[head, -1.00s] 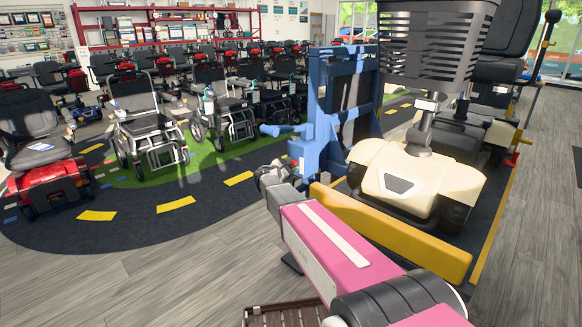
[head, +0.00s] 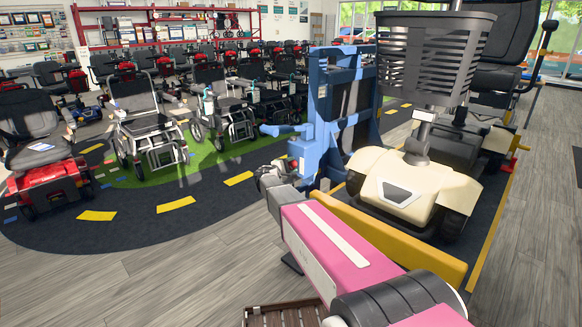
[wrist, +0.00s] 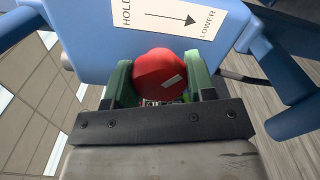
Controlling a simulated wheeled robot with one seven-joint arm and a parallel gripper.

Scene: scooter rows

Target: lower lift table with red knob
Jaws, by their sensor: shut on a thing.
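The red knob (wrist: 163,78) sits on the blue panel of the lift's post, under a white label (wrist: 170,17) reading HOLD and LOWER with an arrow to the right. A pale mark on the knob is tilted toward LOWER. My gripper (wrist: 163,85) is shut on the knob, one green finger on each side. In the head view my gripper (head: 272,180) is at the blue post (head: 325,110). The lift table, with its yellow front edge (head: 395,240), carries a cream scooter (head: 410,185) with a dark basket.
Several wheelchairs and scooters, such as a red one (head: 45,165), stand in rows at the left. A dark track (head: 140,225) with yellow dashes curves by them. Grey wooden floor (head: 120,285) is clear at the front left and far right.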

